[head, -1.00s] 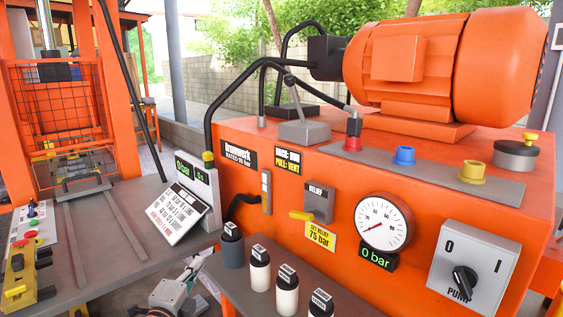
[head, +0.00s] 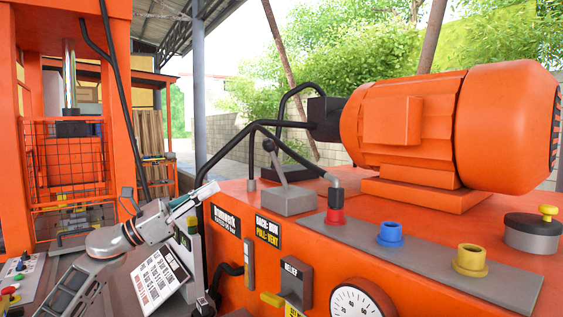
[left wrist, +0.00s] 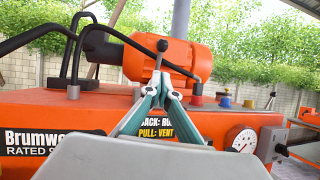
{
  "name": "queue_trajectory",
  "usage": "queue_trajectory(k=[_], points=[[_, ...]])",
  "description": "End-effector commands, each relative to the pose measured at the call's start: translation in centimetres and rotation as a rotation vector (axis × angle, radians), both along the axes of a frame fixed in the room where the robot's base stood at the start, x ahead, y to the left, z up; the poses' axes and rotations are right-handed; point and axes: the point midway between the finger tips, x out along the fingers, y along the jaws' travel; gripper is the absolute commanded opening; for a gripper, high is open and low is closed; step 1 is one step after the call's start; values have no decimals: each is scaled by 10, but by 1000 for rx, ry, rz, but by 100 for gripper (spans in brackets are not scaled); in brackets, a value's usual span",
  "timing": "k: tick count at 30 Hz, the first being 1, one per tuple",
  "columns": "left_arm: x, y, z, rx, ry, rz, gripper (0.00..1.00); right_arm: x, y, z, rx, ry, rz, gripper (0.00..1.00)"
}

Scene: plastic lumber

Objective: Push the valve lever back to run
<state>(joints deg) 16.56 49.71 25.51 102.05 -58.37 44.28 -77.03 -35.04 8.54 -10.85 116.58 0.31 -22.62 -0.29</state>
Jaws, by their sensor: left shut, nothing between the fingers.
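The valve lever (head: 276,163) is a thin grey stem with a dark ball knob, rising from a grey block (head: 290,199) on top of the orange power unit. In the head view it leans to the upper left. A label (head: 268,231) on the front face reads "BACK: RUN, PULL: VENT". My left gripper (head: 210,190) is shut and empty, to the left of the lever and apart from it in the head view. In the left wrist view its fingertips (left wrist: 164,82) meet in front of the lever, whose knob shows above them; they hide the block. My right gripper is not in view.
Black hoses (head: 235,137) arch behind and left of the lever. An orange motor (head: 410,125) stands behind it. Red (head: 334,216), blue and yellow fittings line the top. A caged press (head: 68,165) stands at left. A sign (head: 160,281) stands below my left gripper.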

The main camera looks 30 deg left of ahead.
Motion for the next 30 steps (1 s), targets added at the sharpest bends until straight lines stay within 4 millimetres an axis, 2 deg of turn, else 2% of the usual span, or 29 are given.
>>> queue_trajectory(k=[9, 17, 23, 30], points=[[-1, 1, 2, 9, -4, 0, 0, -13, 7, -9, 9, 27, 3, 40], [1, -1, 4, 8, -4, 0, 0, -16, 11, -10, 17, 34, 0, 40], [18, -14, 18, 8, -9, -1, 0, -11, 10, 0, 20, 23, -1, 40], [53, -38, 41, 6, -10, -1, 0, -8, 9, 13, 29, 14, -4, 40]])
